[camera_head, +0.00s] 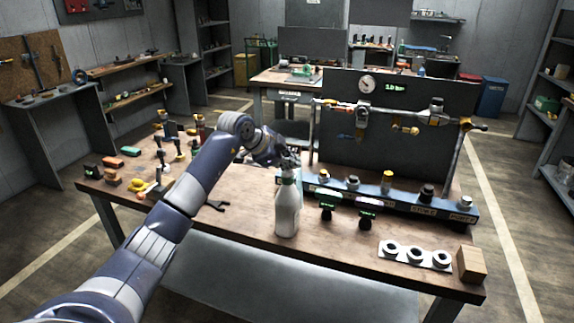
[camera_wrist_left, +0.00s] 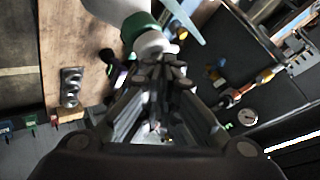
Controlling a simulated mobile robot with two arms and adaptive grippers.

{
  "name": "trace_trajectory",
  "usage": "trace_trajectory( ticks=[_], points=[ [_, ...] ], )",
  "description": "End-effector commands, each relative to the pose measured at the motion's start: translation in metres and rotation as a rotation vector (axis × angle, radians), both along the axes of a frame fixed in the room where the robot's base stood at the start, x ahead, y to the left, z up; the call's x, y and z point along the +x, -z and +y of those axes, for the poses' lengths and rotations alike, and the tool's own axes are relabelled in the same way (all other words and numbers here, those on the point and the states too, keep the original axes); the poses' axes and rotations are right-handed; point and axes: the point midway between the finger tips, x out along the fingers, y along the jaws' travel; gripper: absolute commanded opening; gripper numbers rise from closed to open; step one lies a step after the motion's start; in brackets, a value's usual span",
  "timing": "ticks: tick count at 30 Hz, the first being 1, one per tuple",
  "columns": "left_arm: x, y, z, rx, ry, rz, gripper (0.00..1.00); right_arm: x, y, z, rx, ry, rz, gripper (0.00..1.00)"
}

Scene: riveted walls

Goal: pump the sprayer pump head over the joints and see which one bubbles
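The sprayer, a white bottle (camera_head: 287,208) with a green collar, stands upright near the middle of the bench. My left gripper (camera_head: 287,162) is at its top and hides much of the pump head in the head view. In the left wrist view the white pump head (camera_wrist_left: 153,43) is just beyond my fingertips (camera_wrist_left: 164,72), which are close together and look shut. I cannot tell whether they touch it. The pipe with joints (camera_head: 390,112) runs across a dark panel behind, with a gauge (camera_head: 367,84) and a green display (camera_head: 396,87). No bubbles show. My right gripper is not seen.
A blue rack (camera_head: 400,199) with several fittings runs along the panel's foot. Two dark items with lit labels (camera_head: 327,206) stand right of the bottle. A white holder with rings (camera_head: 414,254) and a wooden block (camera_head: 471,264) are at the front right. Small parts crowd the left.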

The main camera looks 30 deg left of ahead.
Motion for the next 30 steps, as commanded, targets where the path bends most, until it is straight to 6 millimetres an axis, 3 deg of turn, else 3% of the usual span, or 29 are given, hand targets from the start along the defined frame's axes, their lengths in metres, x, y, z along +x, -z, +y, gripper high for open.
trace_trajectory(
  ticks=[1,5,22,30],
  points=[
    [-0.003,0.013,0.000,0.002,0.000,0.026,0.00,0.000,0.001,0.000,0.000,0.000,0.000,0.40],
    [-0.003,0.011,0.000,0.002,0.000,0.025,0.00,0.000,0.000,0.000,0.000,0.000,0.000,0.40],
    [-0.001,-0.050,0.001,0.002,-0.001,0.010,0.00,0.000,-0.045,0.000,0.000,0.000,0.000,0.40],
    [-0.001,-0.056,0.000,0.001,-0.001,0.008,0.00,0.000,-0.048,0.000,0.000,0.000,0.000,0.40]
  ],
)
